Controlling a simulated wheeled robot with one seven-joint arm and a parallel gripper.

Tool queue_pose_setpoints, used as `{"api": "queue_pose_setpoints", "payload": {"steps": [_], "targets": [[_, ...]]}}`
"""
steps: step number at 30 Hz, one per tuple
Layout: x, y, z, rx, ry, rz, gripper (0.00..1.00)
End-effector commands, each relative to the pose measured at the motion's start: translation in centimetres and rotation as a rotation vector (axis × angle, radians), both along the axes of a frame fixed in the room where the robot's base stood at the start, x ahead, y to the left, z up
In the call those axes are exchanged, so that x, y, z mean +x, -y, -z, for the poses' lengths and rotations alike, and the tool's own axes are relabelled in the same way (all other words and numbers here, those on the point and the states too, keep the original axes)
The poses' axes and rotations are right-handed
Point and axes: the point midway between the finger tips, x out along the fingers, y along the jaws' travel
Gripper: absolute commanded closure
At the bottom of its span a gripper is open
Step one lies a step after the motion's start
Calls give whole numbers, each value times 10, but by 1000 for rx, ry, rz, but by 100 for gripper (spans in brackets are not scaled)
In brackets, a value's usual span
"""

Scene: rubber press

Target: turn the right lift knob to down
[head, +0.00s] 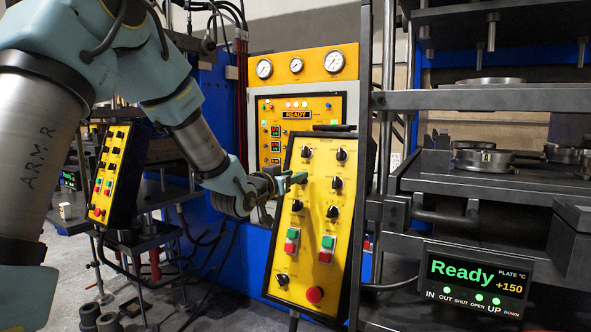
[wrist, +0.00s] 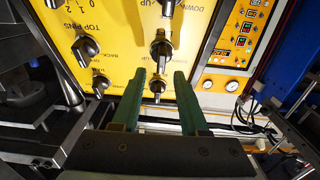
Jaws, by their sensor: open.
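The tilted yellow control panel (head: 322,240) carries black rotary knobs in two columns; the wrist view shows it upside down. My gripper (head: 299,178) is at the panel's left edge, by the upper left-column knobs. In the wrist view its green fingers (wrist: 159,74) are apart and empty. A black knob (wrist: 157,88) appears between them, but whether they surround it or stop short is unclear. Another knob (wrist: 160,45) lies just beyond the tips. "DOWN" and "UP" labels show near the picture's top; I cannot tell which knob is the right lift knob.
Other knobs (wrist: 88,48) sit close beside, near "TOP PINS". Green and red buttons (head: 325,248) and a red stop button (head: 314,294) are lower on the panel. The press frame (head: 450,100) stands right. A gauge cabinet (head: 298,66) is behind, and a second yellow panel (head: 108,173) is left.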

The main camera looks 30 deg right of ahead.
Motion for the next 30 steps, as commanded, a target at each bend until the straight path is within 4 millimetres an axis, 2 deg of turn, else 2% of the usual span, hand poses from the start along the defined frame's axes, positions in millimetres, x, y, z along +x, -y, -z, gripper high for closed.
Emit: {"api": "queue_pose_setpoints", "payload": {"steps": [4, 13, 25, 30], "targets": [[6, 9, 0, 1, -2, -1, 56], [7, 11, 1, 2, -1, -1, 56], [7, 11, 1, 2, -1, -1, 100], [7, 11, 1, 1, 0, -1, 100]]}}
